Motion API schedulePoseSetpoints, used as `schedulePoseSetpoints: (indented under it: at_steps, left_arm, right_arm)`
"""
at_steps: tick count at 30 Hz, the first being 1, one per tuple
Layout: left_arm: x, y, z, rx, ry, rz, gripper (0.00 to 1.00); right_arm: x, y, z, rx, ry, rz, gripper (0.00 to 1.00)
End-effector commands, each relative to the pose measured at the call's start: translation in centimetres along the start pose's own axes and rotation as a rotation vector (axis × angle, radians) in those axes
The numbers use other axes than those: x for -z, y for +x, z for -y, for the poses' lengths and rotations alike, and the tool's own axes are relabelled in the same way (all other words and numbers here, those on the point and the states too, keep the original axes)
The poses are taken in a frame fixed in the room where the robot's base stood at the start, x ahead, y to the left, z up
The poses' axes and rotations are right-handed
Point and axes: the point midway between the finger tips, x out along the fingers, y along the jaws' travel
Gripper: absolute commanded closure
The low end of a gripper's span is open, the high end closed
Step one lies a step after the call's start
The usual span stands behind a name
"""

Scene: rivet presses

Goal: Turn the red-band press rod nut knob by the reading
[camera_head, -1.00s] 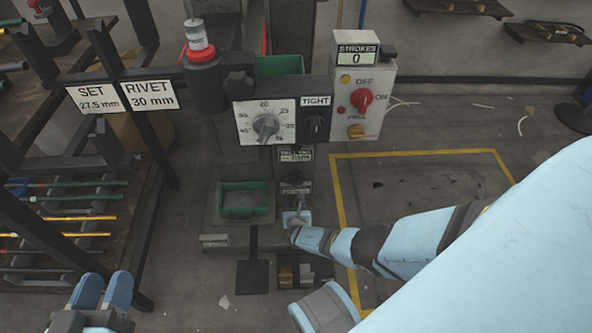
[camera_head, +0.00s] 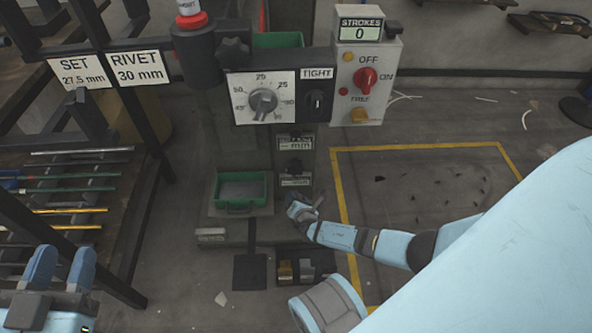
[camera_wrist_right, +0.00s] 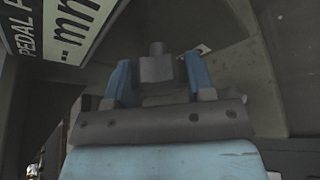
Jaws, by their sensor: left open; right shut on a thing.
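The red-band press (camera_head: 205,62) stands at the centre back, with its red band at the top edge of the head view. My right gripper (camera_head: 299,202) is low on the press front, right of the green tray. In the right wrist view my right gripper (camera_wrist_right: 158,78) is shut on a small grey part with a stub on top, which I take to be the rod nut knob (camera_wrist_right: 156,68). In the head view the gripper mostly hides the knob. My left gripper (camera_head: 57,268) is open and empty at the lower left.
Signs read SET (camera_head: 80,70) 27.5 mm and RIVET (camera_head: 138,67) 30 mm. A pedal label (camera_wrist_right: 60,30) shows "-- mm". The dial plate (camera_head: 277,98), switch box (camera_head: 362,75) reading 0 strokes and green tray (camera_head: 241,190) are near.

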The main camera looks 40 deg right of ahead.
Motion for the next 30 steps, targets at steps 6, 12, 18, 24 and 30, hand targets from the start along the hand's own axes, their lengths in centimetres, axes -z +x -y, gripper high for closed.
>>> schedulePoseSetpoints:
  at_steps: [6, 12, 18, 24, 30]
  left_arm:
    - [0.42, 0.03, 0.23, -0.002, 0.027, -0.021, 0.57]
    - [0.35, -0.05, 0.2, -0.003, 0.028, -0.017, 0.57]
    - [0.28, -0.04, 0.14, -0.001, 0.023, -0.015, 0.57]
    - [0.2, 0.1, 0.11, 0.002, 0.016, -0.014, 0.57]
    - [0.2, 0.16, 0.1, 0.004, 0.012, -0.015, 0.57]
  right_arm:
    - [-0.13, 0.14, 0.03, -0.08, 0.181, 0.001, 0.74]
    - [-0.12, 0.16, 0.02, -0.153, 0.356, 0.002, 0.74]
    - [-0.09, 0.18, 0.04, -0.226, 0.533, 0.002, 0.74]
    - [-0.07, 0.19, 0.08, -0.294, 0.698, 0.003, 0.74]
    - [-0.05, 0.21, 0.07, -0.349, 0.834, 0.002, 0.74]
